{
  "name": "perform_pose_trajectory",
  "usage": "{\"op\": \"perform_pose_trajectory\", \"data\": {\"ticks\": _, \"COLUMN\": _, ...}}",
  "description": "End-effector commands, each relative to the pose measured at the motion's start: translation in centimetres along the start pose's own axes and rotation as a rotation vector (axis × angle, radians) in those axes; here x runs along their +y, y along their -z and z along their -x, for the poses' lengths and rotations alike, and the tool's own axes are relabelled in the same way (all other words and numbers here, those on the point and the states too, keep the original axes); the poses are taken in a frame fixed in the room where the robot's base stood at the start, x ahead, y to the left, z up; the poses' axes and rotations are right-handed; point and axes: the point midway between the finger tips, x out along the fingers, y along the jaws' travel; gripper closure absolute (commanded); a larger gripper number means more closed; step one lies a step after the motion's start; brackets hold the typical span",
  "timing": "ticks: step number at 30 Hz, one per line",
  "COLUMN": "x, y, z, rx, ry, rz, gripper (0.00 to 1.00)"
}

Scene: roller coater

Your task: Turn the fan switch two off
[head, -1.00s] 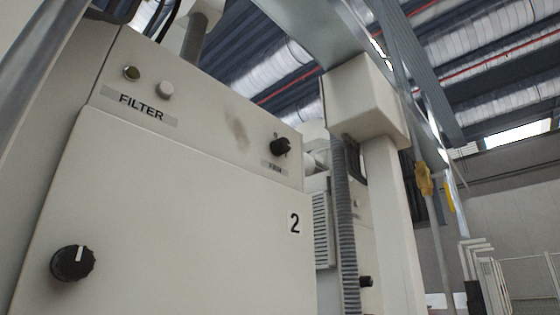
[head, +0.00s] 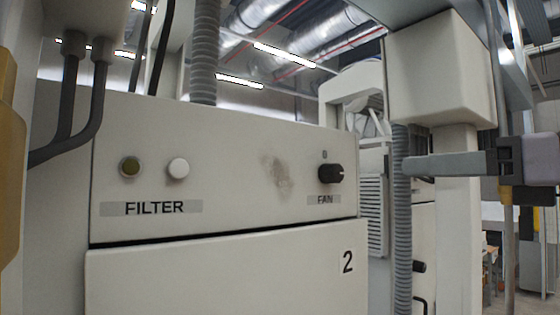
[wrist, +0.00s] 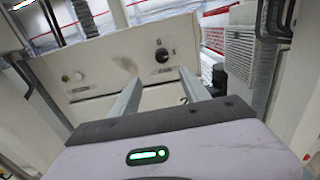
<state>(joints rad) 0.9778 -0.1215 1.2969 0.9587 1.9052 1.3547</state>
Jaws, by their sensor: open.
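The fan switch is a black rotary knob (head: 331,173) above a FAN label, at the right end of the cream panel marked 2. A small mark sits above the knob, and its pale pointer line seems to face right. The knob also shows in the wrist view (wrist: 161,55), beyond the fingers and roughly between them. My gripper (head: 408,166) is at the right in the head view, its grey fingers pointing left, apart from the knob. In the wrist view my gripper (wrist: 159,76) has its two fingers spread with nothing between them.
A ribbed hose (head: 401,220) and a cream post (head: 457,230) stand right of the panel. The space before the knob looks clear.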

Motion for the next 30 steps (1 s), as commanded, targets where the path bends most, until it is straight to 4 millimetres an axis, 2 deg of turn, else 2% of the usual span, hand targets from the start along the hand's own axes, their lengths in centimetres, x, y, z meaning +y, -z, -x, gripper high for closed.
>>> {"op": "perform_pose_trajectory", "data": {"ticks": 12, "x": 0.2, "y": 0.0, "z": -11.0, "rx": 0.003, "ry": -0.006, "rz": 0.0, "gripper": 0.46}}
{"op": "perform_pose_trajectory", "data": {"ticks": 16, "x": 0.1, "y": 0.0, "z": -13.7, "rx": 0.002, "ry": -0.003, "rz": 0.0, "gripper": 0.46}}
{"op": "perform_pose_trajectory", "data": {"ticks": 21, "x": 0.1, "y": 0.2, "z": -15.5, "rx": 0.003, "ry": 0.0, "rz": 0.0, "gripper": 0.46}}
{"op": "perform_pose_trajectory", "data": {"ticks": 30, "x": 0.0, "y": 0.3, "z": -15.8, "rx": 0.003, "ry": 0.002, "rz": 0.001, "gripper": 0.46}}
